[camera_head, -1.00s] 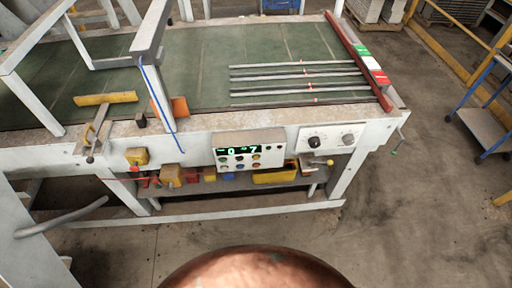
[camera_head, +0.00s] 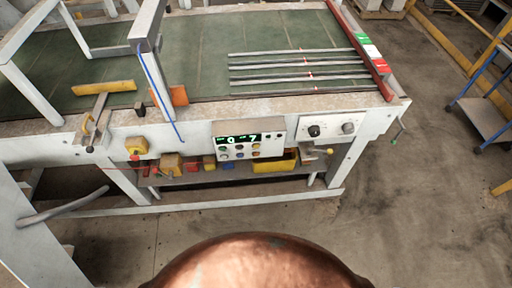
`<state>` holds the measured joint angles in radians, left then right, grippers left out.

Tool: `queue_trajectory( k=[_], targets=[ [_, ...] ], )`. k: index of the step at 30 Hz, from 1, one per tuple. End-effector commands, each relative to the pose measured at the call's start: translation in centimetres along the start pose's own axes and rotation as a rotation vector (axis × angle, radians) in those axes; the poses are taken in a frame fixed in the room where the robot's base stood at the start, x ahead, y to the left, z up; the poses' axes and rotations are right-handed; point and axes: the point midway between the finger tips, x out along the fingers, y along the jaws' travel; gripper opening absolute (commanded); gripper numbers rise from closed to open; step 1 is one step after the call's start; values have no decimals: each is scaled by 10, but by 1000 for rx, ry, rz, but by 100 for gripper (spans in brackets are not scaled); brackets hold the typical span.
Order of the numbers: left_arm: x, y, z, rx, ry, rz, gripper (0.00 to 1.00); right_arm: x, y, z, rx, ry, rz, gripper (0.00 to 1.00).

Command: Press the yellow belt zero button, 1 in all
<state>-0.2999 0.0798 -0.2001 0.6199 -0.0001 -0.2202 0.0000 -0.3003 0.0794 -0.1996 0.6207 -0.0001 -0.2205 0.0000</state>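A white control panel (camera_head: 276,148) is on the front of a machine table. It has a dark display with green digits (camera_head: 238,139) and several small coloured buttons below it. A yellowish button (camera_head: 256,153) seems to sit at the right of the lower row, but it is too small to make out its label or whether it is pressed. Nothing touches the panel. Neither of my grippers is in view.
The green table bed (camera_head: 215,60) carries several metal strips (camera_head: 300,76). A shelf below holds yellow bins (camera_head: 274,164). A blue-framed cart (camera_head: 484,125) stands far right. The floor (camera_head: 400,220) in front is clear.

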Motion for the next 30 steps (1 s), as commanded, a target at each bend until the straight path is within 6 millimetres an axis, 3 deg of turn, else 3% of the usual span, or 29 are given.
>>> queue_trajectory(
  k=[12,30],
  targets=[
    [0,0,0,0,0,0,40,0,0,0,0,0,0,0],
    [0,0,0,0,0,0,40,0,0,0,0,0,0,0]
  ],
)
